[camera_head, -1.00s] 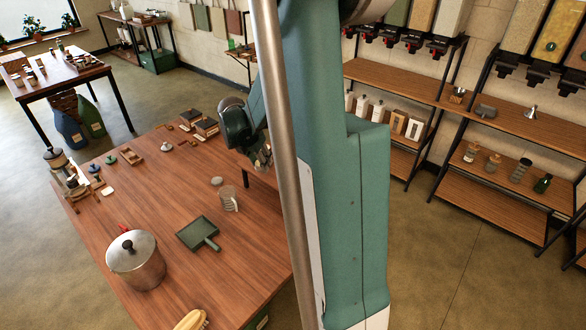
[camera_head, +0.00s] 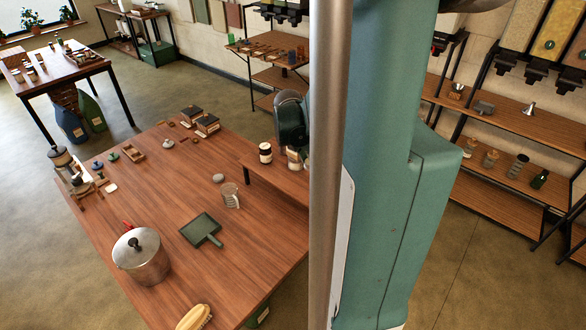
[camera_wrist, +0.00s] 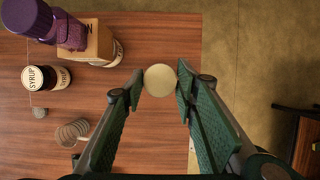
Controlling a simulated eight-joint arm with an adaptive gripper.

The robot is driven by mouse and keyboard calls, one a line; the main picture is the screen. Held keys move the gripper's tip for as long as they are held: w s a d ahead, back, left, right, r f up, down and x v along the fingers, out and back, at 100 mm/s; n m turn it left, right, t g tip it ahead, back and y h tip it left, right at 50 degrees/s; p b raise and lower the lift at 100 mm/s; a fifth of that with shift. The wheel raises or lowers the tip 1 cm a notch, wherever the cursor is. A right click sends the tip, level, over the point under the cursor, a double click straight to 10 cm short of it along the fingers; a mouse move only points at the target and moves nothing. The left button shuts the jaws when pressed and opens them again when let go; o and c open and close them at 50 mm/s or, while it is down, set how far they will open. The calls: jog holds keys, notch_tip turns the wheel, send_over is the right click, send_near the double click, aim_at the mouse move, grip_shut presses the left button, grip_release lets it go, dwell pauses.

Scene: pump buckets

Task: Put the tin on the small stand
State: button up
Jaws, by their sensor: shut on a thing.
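In the wrist view my gripper (camera_wrist: 160,82) is shut on a small round tin (camera_wrist: 160,80) with a pale cream top. The tin sits between the two fingertips, with bare wood and the table's edge showing beyond it. In the head view the tin and my fingertips are hidden behind the pole and my arm. A low raised wooden shelf (camera_head: 262,174), possibly the small stand, shows at the table's right side; its right part is hidden. I cannot tell how high the tin is above the wood.
A syrup jar (camera_wrist: 42,77), a purple-topped container (camera_wrist: 60,25) and a box (camera_wrist: 98,42) stand left of my gripper. A clear measuring cup (camera_head: 230,195), a dustpan (camera_head: 201,230) and a lidded pot (camera_head: 142,256) are on the table (camera_head: 165,203). The table's middle has clear room.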

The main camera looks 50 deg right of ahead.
jog(key=shift+f, duration=0.1)
jog(key=shift+f, duration=2.85)
jog(key=shift+f+b, duration=0.4)
jog(key=shift+f, duration=1.65)
jog(key=shift+f, duration=0.15)
jog(key=o, duration=0.9)
jog(key=shift+r, duration=0.3)
jog(key=shift+p+v, duration=0.5)
jog(key=shift+v, duration=5.35)
